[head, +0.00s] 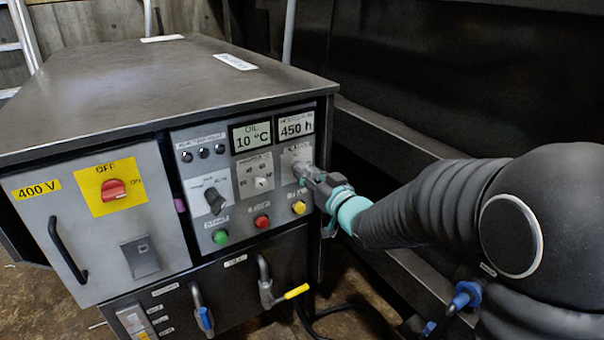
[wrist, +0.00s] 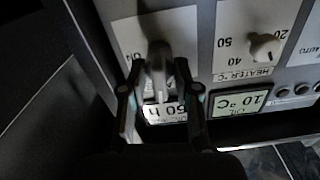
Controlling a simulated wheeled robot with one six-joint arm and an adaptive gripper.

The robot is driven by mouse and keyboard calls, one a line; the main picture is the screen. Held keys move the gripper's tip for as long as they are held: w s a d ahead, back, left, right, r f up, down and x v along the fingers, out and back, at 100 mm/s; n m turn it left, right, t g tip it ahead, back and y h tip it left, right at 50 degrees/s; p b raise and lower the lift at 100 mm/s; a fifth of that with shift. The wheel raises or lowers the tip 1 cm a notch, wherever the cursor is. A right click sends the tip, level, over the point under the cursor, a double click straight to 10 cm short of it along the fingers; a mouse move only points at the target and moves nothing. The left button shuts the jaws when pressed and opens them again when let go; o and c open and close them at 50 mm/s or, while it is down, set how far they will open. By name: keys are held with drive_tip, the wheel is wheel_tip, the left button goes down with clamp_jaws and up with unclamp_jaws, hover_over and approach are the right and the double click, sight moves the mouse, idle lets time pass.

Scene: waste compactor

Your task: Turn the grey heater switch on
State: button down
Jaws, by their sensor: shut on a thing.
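The grey switch (wrist: 157,60) sits on a pale plate (head: 296,154) below the 450 h display, at the upper right of the control panel. My gripper (head: 304,172) reaches it from the right and hides most of the switch in the head view. In the wrist view, which is upside down, my gripper (wrist: 158,92) has one finger on each side of the switch knob and is shut on it. The plate's lettering is mostly covered, so I cannot read the switch position.
A white heater dial (head: 262,183) is left of the switch. A black-and-grey rotary switch (head: 213,198) and green, red and yellow buttons (head: 299,207) are nearby. A red main switch (head: 114,189) is far left. A dark wall stands close behind my arm.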

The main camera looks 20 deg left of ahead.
drive_tip(key=m, duration=0.4)
drive_tip(key=shift+d+f, duration=0.15)
drive_tip(key=m+p, duration=0.1)
drive_tip(key=m, duration=0.3)
drive_tip(key=m+p, duration=0.1)
drive_tip(key=m, duration=0.3)
drive_tip(key=shift+w+d+f, duration=0.1)
drive_tip(key=shift+f+m+p, duration=0.1)
drive_tip(key=shift+m+p, duration=0.65)
drive_tip(key=shift+m, duration=1.35)
drive_tip(key=c, duration=1.2)
unclamp_jaws()
drive_tip(key=shift+d, duration=0.1)
